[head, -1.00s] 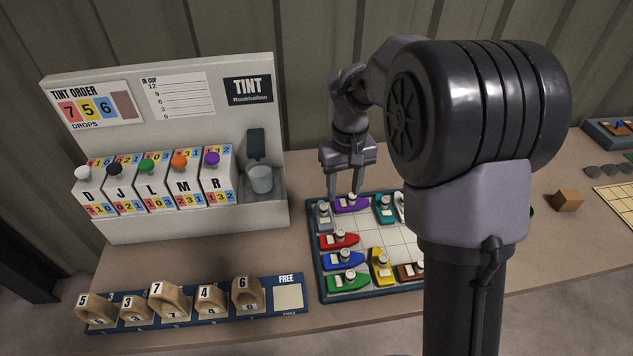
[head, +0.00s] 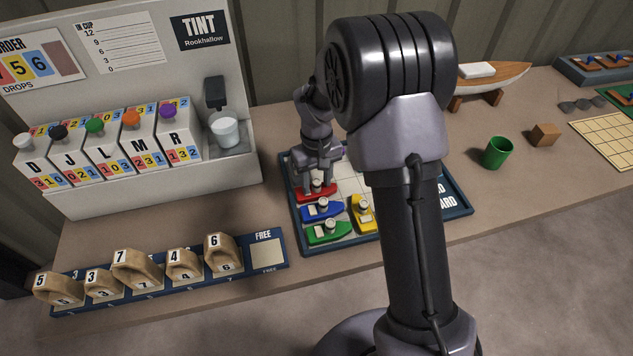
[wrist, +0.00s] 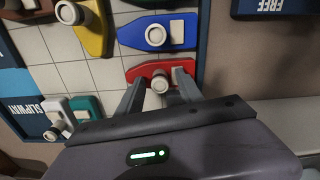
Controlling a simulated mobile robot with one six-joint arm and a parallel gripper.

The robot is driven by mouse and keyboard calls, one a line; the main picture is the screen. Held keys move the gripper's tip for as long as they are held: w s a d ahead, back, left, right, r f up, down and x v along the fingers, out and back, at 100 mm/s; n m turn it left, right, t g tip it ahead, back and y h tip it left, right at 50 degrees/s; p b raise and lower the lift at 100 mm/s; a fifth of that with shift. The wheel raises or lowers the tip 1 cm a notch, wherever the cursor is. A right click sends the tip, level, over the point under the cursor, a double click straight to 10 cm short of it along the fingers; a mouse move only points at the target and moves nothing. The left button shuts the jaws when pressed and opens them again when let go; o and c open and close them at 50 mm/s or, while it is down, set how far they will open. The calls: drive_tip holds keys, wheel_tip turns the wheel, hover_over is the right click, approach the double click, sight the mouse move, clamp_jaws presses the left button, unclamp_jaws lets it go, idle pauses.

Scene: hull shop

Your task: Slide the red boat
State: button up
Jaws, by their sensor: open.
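The red boat (head: 318,192) lies on the gridded board (head: 462,197), at its left side, above the blue boat (head: 321,210) in the head view. My gripper (head: 318,182) is low over the red boat. In the wrist view the open fingers (wrist: 160,92) stand on either side of the white peg on the red boat (wrist: 142,72). I cannot tell whether they touch it. Part of the red boat is hidden behind the gripper.
The green boat (head: 328,232) and yellow boat (head: 362,214) sit near the red one. Teal (wrist: 87,107) and white (wrist: 58,115) boats lie by the slipway label in the wrist view. A tint machine (head: 110,190) stands left; a green cup (head: 497,152) stands right.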

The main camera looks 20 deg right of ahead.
clamp_jaws()
idle(1.4)
